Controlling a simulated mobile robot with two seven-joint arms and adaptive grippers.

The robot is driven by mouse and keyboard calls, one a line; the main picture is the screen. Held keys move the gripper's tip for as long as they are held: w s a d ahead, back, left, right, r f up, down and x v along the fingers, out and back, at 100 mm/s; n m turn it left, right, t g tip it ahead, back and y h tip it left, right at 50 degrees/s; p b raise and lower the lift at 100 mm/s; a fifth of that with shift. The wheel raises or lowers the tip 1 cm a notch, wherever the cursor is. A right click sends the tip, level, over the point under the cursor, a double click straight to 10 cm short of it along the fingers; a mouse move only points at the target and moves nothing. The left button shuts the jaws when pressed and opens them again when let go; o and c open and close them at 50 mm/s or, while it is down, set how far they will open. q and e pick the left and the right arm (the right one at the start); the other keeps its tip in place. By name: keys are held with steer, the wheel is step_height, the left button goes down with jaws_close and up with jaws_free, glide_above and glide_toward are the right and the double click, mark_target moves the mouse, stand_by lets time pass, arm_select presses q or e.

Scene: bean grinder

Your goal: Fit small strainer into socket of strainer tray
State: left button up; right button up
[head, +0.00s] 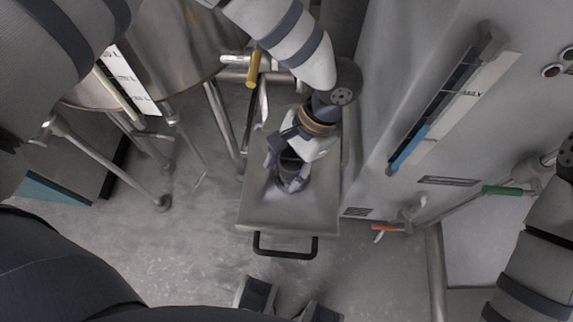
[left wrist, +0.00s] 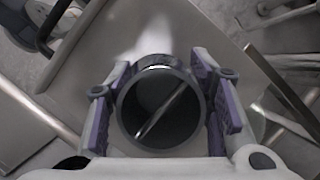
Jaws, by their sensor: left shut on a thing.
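The strainer tray (head: 260,212) is a flat grey metal plate with a black handle at its near edge, in the middle of the head view. My left gripper (head: 288,170) is over the tray, shut on the small strainer (head: 291,184), a dark round cup. In the left wrist view the strainer (left wrist: 160,134) sits between the two purple-padded fingers of the gripper (left wrist: 160,100), its round mouth facing the camera and a thin bar across it. The tray's socket is hidden behind the strainer and gripper. I cannot tell whether the strainer touches the tray. My right gripper is out of view.
A large metal tank (head: 185,45) on legs stands at the left. A grey machine cabinet (head: 375,110) rises close on the tray's right, with a level gauge (head: 440,105). Valves with orange (head: 385,227) and green (head: 502,191) handles stick out at right.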

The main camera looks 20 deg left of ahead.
arm_select(q)
steer(key=shift+f, duration=0.2)
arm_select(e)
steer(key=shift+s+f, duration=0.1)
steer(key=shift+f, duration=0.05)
arm_select(q)
steer(key=shift+f, duration=0.35)
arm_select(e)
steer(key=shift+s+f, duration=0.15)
arm_select(q)
steer(key=shift+f+b, duration=0.3)
steer(key=shift+b, duration=0.15)
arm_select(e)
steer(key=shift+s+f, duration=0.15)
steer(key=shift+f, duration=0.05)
arm_select(q)
steer(key=o, duration=1.4)
steer(key=shift+c, duration=0.2)
steer(key=v, duration=1.2)
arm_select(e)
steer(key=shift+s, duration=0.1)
